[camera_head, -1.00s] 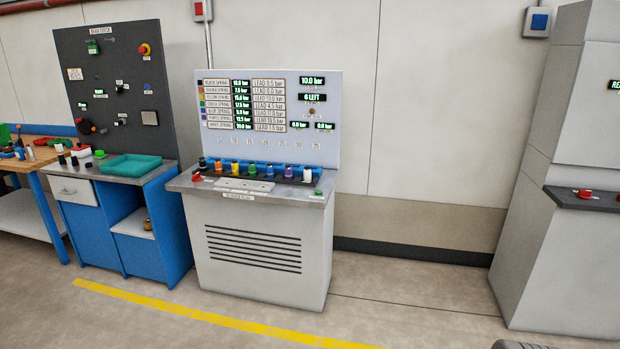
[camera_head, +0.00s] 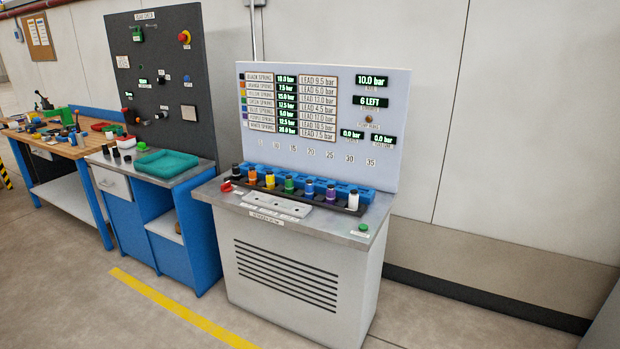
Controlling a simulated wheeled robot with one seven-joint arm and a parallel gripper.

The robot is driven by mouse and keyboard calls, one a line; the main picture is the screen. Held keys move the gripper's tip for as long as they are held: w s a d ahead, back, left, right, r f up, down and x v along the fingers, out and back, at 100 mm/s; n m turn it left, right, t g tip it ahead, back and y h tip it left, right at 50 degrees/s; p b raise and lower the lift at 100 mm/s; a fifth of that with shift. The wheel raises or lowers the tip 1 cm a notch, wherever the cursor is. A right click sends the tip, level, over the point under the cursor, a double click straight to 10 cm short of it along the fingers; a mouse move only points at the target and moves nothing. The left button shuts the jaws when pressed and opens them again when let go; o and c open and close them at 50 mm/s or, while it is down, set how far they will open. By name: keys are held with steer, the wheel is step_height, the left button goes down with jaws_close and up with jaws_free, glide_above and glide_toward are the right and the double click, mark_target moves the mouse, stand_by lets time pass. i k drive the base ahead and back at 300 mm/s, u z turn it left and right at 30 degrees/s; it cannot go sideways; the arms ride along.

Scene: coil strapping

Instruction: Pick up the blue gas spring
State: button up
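The blue gas spring (camera_head: 309,188) stands upright in a row of coloured springs on the dark rack along the back of the grey cabinet's top. It is between the green spring (camera_head: 289,183) and the purple spring (camera_head: 331,193). It is small in this view. My gripper is not in view.
The row also holds black, orange, yellow and white springs (camera_head: 353,199). A display panel (camera_head: 320,120) rises behind them. In front are a metal plate (camera_head: 277,205), a red knob (camera_head: 226,186) and a green button (camera_head: 363,228). A blue bench with a teal tray (camera_head: 166,163) stands left. Floor in front is clear.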

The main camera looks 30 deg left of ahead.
mark_target(309, 185)
steer(key=u, duration=0.3)
steer(key=i, duration=1.5)
steer(key=u, duration=1.35)
steer(key=i, duration=0.85)
steer(key=u, duration=1.3)
steer(key=i, duration=0.35)
steer(key=u, duration=0.3)
